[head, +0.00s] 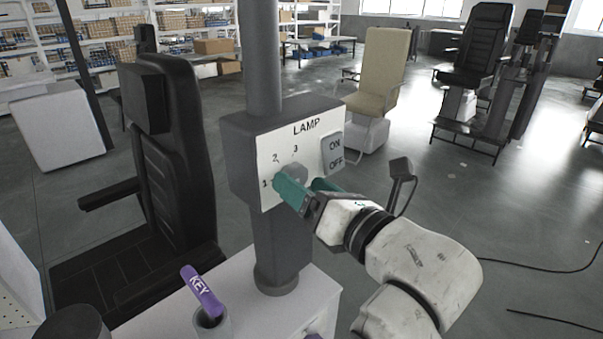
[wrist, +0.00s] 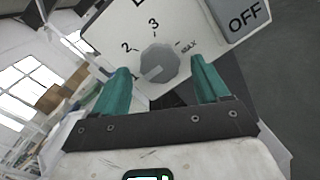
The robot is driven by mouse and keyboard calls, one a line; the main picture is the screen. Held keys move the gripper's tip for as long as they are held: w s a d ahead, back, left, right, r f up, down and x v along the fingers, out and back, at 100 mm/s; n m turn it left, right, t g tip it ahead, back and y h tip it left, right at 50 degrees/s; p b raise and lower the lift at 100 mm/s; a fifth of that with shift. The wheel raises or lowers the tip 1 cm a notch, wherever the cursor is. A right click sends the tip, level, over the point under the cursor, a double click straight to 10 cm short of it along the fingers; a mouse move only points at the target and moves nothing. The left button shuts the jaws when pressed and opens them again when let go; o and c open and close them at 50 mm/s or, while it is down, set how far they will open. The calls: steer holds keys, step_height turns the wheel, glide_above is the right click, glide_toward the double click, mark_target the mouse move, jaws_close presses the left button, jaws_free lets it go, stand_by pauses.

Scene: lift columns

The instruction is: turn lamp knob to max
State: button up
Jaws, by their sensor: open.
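The lamp panel (head: 268,150) is a white plate on a grey box on a post, marked LAMP, with a scale of 1, 2, 3. Its round grey knob (head: 298,172) is partly hidden by a teal finger. In the wrist view the knob (wrist: 158,64) lies between my fingertips, with 2 and 3 above it and MAX to its right. A pale mark on the knob's face points to the lower left. My gripper (head: 303,187) is open, one finger on each side of the knob. I cannot tell whether either finger touches it.
An ON/OFF switch (head: 333,152) sits on the panel right of the knob. A purple KEY handle (head: 203,291) stands in a holder on the white cabinet (head: 250,309) below. A black chair (head: 170,150) is left of the post. Open floor lies to the right.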

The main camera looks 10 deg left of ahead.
steer(key=shift+x, duration=0.8)
steer(key=c, duration=1)
